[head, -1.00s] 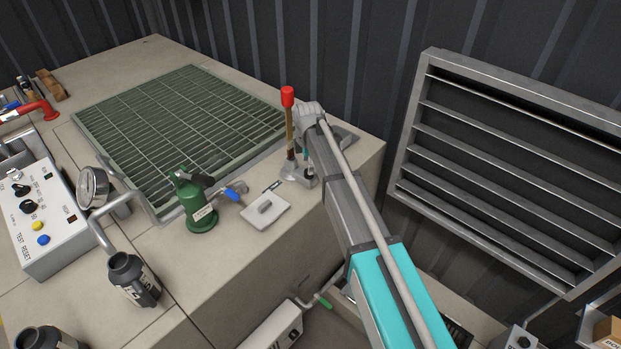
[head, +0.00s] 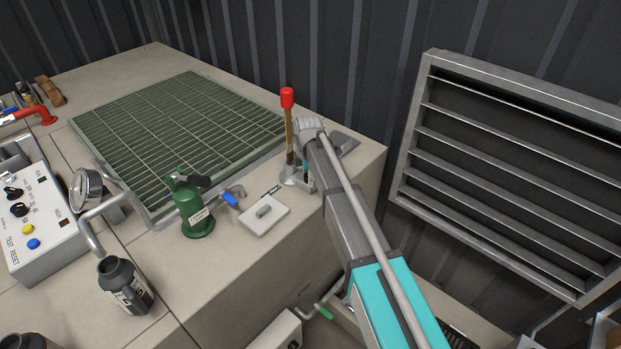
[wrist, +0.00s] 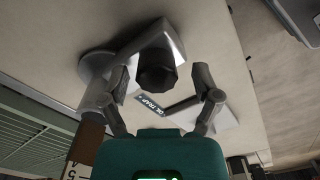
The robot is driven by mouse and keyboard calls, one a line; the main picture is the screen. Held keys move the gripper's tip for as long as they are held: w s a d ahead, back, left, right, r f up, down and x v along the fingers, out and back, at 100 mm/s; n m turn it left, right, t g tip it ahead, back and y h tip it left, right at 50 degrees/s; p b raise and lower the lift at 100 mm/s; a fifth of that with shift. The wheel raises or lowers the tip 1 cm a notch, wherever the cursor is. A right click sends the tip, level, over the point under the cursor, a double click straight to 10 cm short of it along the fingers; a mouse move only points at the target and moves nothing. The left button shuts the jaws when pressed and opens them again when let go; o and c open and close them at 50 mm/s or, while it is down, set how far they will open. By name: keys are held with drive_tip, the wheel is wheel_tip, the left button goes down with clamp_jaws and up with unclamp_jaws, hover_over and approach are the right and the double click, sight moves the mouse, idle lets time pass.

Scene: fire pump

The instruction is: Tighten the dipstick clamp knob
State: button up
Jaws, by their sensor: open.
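The dipstick (head: 289,135) with its red top stands upright in a grey metal base (head: 290,180) near the bench's back right corner. In the wrist view the dark, faceted clamp knob (wrist: 157,70) projects from a grey bracket (wrist: 168,38). My gripper (wrist: 163,84) is open, with one finger on each side of the knob. I see gaps on both sides, and no contact shows. A brown and pale marked strip, likely the dipstick (wrist: 85,145), shows at lower left. In the head view my arm largely hides the knob and gripper.
A white plate (head: 265,214) and a green cylinder (head: 195,205) with a blue-handled valve stand left of the dipstick. A green grating (head: 180,130) lies behind them. A corrugated wall rises close behind, and a louvre (head: 510,170) is at right.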

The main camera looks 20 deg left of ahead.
drive_tip(key=c, duration=1.1)
drive_tip(key=shift+d, duration=0.55)
clamp_jaws()
drive_tip(key=shift+s+a+f, duration=0.1)
drive_tip(key=shift+a, duration=0.4)
drive_tip(key=shift+a+m, duration=0.1)
drive_tip(key=shift+m, duration=0.9)
drive_tip(key=m, duration=1.6)
drive_tip(key=shift+m, duration=0.4)
drive_tip(key=m, duration=0.6)
drive_tip(key=shift+m, duration=0.4)
